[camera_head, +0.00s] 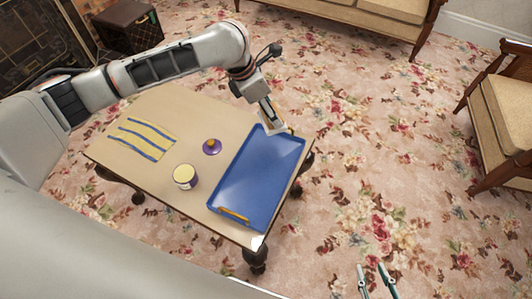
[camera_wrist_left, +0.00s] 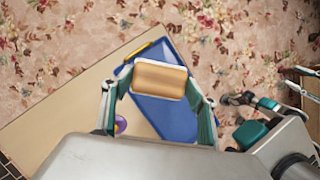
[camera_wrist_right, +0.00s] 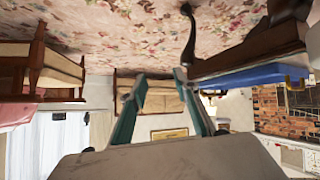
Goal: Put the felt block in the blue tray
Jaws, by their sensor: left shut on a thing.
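My left gripper (camera_head: 269,114) is shut on the felt block, over the far end of the blue tray (camera_head: 258,185). In the left wrist view the felt block (camera_wrist_left: 160,78) shows a wooden top with a pale rim, between the two fingers and in front of part of the blue tray (camera_wrist_left: 180,117). Its underside is hidden, and I cannot tell how high it is above the tray. The tray has yellow handles and lies on the table's right side. My right gripper (camera_head: 377,281) is open and empty, off the table at the lower right.
The wooden table (camera_head: 150,175) also holds a striped cloth (camera_head: 143,136), a jar with a pale yellow top (camera_head: 185,176) and a small purple object (camera_head: 212,146), all left of the tray. An armchair (camera_head: 500,120) and a sofa (camera_head: 360,12) stand beyond, on flowered carpet.

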